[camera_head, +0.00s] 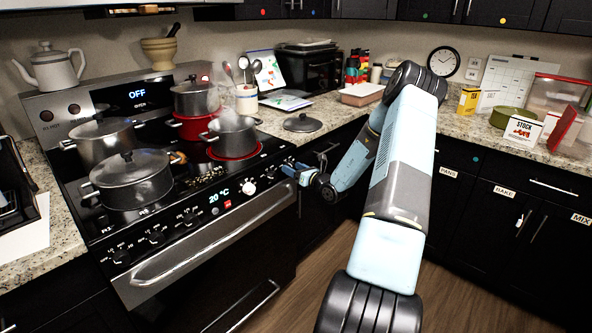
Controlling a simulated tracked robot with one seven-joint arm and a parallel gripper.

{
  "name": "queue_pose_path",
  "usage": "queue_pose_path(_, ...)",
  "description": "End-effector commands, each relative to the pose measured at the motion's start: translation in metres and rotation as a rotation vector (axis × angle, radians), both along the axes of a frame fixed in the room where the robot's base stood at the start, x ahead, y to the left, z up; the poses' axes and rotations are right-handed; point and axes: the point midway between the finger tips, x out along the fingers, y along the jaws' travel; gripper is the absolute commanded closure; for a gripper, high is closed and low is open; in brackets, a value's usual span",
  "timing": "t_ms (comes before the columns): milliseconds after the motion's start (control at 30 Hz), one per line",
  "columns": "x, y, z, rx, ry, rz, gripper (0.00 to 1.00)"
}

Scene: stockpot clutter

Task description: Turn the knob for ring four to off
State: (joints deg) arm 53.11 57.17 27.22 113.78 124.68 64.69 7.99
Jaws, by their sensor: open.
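The stove's front panel (175,240) holds a row of dark knobs, among them one at the left (122,258) and one further right (190,217). A pale knob (248,188) sits right of the "20 °C" display. The number labels are too small to read, so I cannot tell which knob is ring four. A ring glows red (226,154) under the front right pot (234,134). My gripper (289,170) is open at the right end of the panel, close to the stove's front. Whether it touches a knob there is hidden.
A loose lid (303,123) lies on the counter. The oven handle (215,240) juts out below the panel.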

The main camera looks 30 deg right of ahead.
Motion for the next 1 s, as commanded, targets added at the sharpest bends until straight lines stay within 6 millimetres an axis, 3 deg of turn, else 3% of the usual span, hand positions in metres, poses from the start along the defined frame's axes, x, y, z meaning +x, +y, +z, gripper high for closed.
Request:
queue_pose_path(133,0.000,0.000,0.000,0.000,0.000,0.000,0.32)
queue_pose_path(700,0.000,-0.001,0.000,0.000,0.000,-0.001,0.87)
queue_pose_path(733,-0.001,-0.010,0.000,-0.003,-0.001,-0.004,0.88)
queue_pose_path(1000,-0.001,-0.006,0.001,-0.037,-0.014,-0.009,0.88)
